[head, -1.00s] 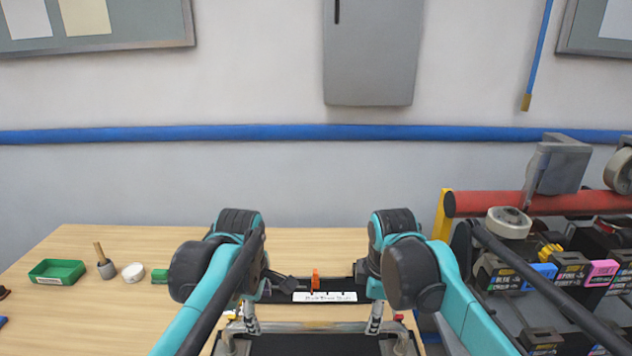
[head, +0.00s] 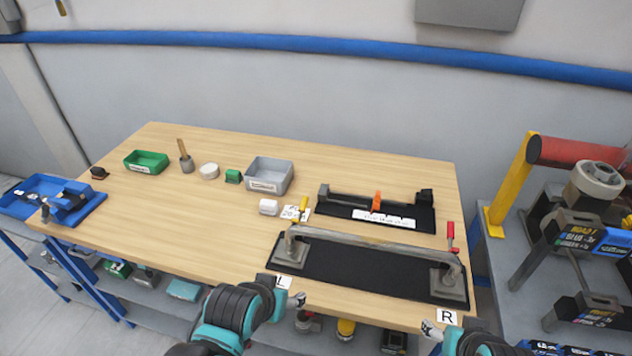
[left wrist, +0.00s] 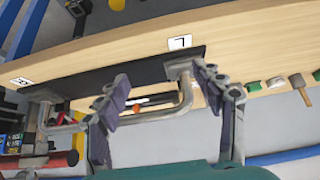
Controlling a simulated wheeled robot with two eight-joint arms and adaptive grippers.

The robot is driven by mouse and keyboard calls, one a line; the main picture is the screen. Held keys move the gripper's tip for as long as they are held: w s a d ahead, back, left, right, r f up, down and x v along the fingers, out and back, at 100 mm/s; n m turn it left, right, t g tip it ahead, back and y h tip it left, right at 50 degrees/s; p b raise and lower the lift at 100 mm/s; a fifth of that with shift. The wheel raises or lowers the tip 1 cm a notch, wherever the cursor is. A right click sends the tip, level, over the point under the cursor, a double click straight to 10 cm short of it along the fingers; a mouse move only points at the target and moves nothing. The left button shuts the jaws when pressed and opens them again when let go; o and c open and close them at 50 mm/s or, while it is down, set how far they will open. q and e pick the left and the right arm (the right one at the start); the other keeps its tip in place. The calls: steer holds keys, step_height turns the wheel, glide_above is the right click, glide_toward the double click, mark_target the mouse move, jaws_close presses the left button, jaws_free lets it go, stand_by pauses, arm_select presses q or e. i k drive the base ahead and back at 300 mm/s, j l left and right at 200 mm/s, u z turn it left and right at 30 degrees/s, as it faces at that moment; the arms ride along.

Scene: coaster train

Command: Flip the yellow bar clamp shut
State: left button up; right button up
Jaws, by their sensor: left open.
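The yellow bar clamp (head: 303,208) is a small yellow handle standing up behind the left end of a grey metal bar (head: 370,243). The bar is bent down at both ends onto feet on a black mat (head: 350,272). A red clamp handle (head: 450,235) stands up at the bar's right end. My left gripper (head: 297,298) is at the table's front edge by the L label, apart from the clamp. In the left wrist view its fingers (left wrist: 160,90) are spread and empty, with the bar (left wrist: 150,117) beyond. My right gripper (head: 431,329) is by the R label; its fingers are too small to read.
Behind the bar lies a black fixture (head: 335,208) with an orange upright piece (head: 377,200). The front left tabletop is clear.

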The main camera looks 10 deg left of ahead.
mark_target(303, 205)
steer(key=i+j, duration=0.1)
steer(key=j, duration=0.35)
steer(key=i+j, duration=0.1)
steer(key=j, duration=0.35)
steer(key=i+j, duration=0.1)
steer(key=j, duration=0.35)
steer(key=i+j, duration=0.1)
steer(key=j, duration=0.35)
steer(key=l, duration=0.75)
steer(key=i, duration=0.05)
